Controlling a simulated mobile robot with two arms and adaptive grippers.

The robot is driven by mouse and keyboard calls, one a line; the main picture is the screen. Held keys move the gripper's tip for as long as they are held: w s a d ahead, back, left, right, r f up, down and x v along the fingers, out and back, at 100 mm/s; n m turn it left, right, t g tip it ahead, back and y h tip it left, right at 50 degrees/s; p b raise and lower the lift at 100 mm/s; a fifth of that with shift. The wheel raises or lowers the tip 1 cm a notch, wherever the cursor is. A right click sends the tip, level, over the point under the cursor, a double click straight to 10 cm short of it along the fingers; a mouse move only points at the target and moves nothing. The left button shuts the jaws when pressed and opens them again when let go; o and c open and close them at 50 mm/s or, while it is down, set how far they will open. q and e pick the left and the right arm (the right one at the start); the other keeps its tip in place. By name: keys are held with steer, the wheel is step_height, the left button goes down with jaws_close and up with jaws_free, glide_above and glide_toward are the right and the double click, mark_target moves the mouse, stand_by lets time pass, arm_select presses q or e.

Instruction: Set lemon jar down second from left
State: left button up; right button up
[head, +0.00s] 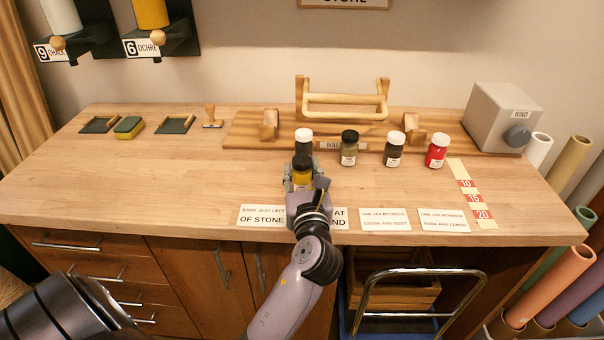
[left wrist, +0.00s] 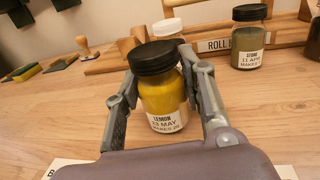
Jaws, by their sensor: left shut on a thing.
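The lemon jar (head: 302,176), yellow with a black lid, is between the fingers of my left gripper (head: 301,184). In the left wrist view the lemon jar (left wrist: 162,97) is upright, its label facing the camera, with a finger of the left gripper (left wrist: 163,105) on each side. Whether its base touches the table cannot be told. A white-lidded dark jar (head: 304,140) stands directly behind it. To the right, in a row, stand an olive jar with a black lid (head: 349,150), a dark jar with a white lid (head: 394,150) and a red jar (head: 437,152). My right gripper is not in view.
A wooden board (head: 245,132) with a roller frame (head: 345,104) lies behind the jars. Printed cards (head: 385,219) line the front edge. A numbered strip (head: 474,198) and grey box (head: 500,115) are at the right. The left table half (head: 130,180) is largely clear.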

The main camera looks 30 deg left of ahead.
arm_select(q)
steer(key=o, duration=1.2)
steer(key=b+v, duration=0.1)
steer(key=v, duration=1.1)
steer(key=shift+r, duration=0.1)
